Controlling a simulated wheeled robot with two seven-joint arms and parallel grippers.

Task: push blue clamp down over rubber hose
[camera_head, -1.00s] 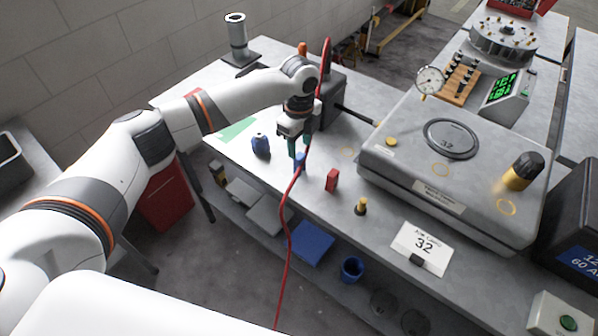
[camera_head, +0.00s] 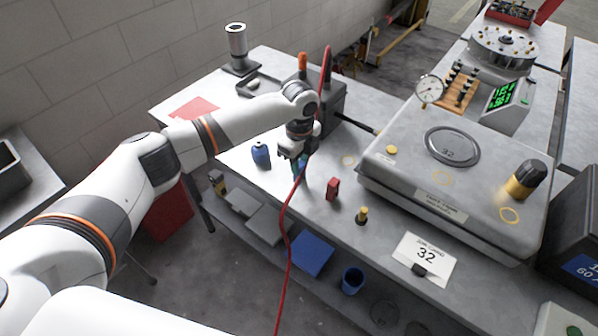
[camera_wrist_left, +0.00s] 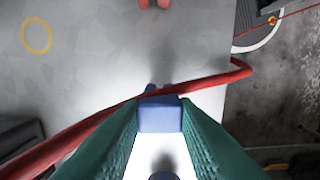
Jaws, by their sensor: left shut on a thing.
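My left gripper (camera_head: 301,168) is over the near edge of the bench, fingers pointing down. In the left wrist view its two green fingers (camera_wrist_left: 165,125) are shut on the blue clamp (camera_wrist_left: 160,114), a small block between the fingertips. The red rubber hose (camera_wrist_left: 205,82) runs across that view, passing at the clamp's far side. I cannot tell whether the clamp is around the hose or only touching it. In the head view the hose (camera_head: 289,205) hangs past the gripper over the bench edge, and the clamp is mostly hidden. My right gripper is not in view.
A red block (camera_head: 333,188), a small brass-and-black piece (camera_head: 362,214) and a card marked 32 (camera_head: 424,254) are to the right of the gripper. A large grey machine (camera_head: 450,190) fills the right side.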

